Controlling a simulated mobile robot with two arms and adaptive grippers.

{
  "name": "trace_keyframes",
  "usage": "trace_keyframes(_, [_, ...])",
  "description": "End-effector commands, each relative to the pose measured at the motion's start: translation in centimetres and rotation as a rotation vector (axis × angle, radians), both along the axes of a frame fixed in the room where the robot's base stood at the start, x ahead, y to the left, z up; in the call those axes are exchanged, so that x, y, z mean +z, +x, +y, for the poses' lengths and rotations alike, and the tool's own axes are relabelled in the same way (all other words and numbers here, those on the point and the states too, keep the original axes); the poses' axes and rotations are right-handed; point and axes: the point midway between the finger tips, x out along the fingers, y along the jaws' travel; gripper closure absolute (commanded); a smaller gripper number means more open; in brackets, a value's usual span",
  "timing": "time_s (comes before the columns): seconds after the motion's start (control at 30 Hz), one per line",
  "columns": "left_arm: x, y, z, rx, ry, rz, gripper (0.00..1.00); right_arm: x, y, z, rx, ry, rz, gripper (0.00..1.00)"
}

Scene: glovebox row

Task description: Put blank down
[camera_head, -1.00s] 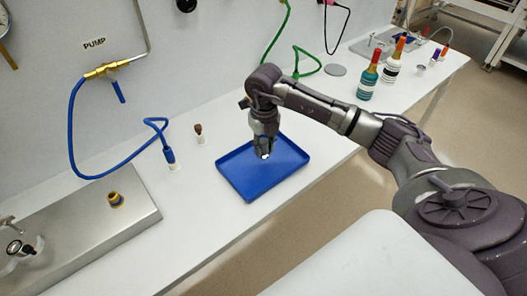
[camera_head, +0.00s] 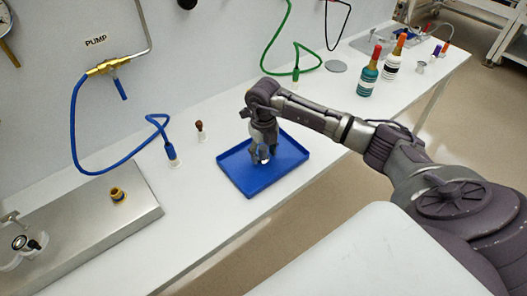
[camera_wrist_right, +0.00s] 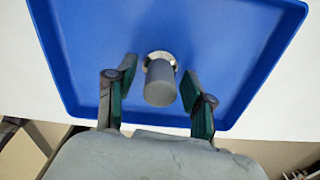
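The blank (camera_wrist_right: 160,82) is a grey cylinder with a pale, shiny ring at its far end. In the right wrist view it stands on the blue tray (camera_wrist_right: 90,30), between the fingers of my right gripper (camera_wrist_right: 157,76), with a gap on both sides. The gripper is open around it. In the head view my right gripper (camera_head: 263,157) points down over the blue tray (camera_head: 235,170), and its fingers mostly hide the blank. My left gripper is not in view.
Left of the tray stand a small brown-topped vial (camera_head: 201,131) and a blue hose end (camera_head: 171,153) in a white holder. A metal plate (camera_head: 90,225) lies at the left. Bottles (camera_head: 368,74) stand farther right. The bench (camera_head: 215,215) in front is clear.

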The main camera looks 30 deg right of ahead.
Motion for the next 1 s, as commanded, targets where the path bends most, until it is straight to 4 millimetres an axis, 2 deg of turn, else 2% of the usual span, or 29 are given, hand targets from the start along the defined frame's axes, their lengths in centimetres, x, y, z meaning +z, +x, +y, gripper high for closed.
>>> trace_keyframes(0.2, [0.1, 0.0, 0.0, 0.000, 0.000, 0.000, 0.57, 0.1, 0.0, 0.0, 0.000, 0.000, 0.000, 0.47])
trace_keyframes(0.37, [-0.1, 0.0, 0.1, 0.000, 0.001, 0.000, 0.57, 1.1, 0.1, 0.0, 0.000, 0.000, -0.004, 0.47])
trace_keyframes(0.8, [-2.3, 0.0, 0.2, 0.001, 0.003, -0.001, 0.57, 9.8, 0.1, -0.1, 0.000, 0.000, -0.006, 0.47])
trace_keyframes(1.0, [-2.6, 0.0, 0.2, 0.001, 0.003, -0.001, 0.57, 12.0, 0.1, -0.1, 0.000, 0.000, -0.002, 0.47])
